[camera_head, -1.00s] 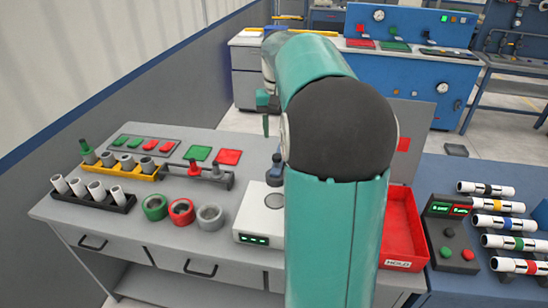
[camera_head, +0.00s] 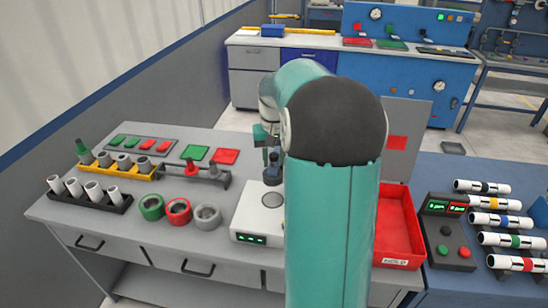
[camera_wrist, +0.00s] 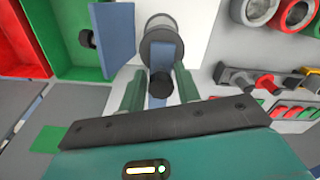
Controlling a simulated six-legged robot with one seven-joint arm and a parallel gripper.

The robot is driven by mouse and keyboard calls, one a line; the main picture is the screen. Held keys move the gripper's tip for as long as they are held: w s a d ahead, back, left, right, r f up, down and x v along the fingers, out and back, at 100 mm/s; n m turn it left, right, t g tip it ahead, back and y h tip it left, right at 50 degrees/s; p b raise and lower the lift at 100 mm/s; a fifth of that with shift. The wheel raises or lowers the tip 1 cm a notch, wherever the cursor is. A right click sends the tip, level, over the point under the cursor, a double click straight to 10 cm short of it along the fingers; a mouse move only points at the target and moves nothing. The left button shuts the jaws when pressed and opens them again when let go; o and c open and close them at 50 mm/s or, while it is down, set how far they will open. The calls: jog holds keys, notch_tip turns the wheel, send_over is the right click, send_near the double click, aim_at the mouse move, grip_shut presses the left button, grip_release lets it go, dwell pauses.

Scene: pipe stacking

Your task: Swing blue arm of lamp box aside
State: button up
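In the wrist view, a white box (camera_wrist: 195,25) carries a grey round part (camera_wrist: 160,24). A blue piece (camera_wrist: 166,53) with a black knob (camera_wrist: 161,82) is in front of that part. My gripper (camera_wrist: 160,88) has its two green fingers apart, one on each side of the knob, with gaps showing. A second, longer blue bar (camera_wrist: 112,35) lies to the left, by a green tray, with a black knob (camera_wrist: 87,38) beside it. In the head view the white box (camera_head: 254,222) shows left of my arm, and my gripper (camera_head: 267,140) is above its back end, partly hidden.
A red tray (camera_head: 415,262) stands right of my arm. Grey and coloured rings (camera_head: 179,211) and pipe racks (camera_head: 92,199) stand to the left. A control box (camera_head: 447,232) and several banded pipes (camera_head: 497,222) lie at the far right.

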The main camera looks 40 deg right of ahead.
grip_shut()
jog(key=w+d+m, duration=0.2)
jog(key=w+m, duration=1.5)
jog(key=m, duration=0.1)
jog(key=shift+w, duration=0.2)
jog(key=shift+d+r, duration=0.15)
dwell(0.4)
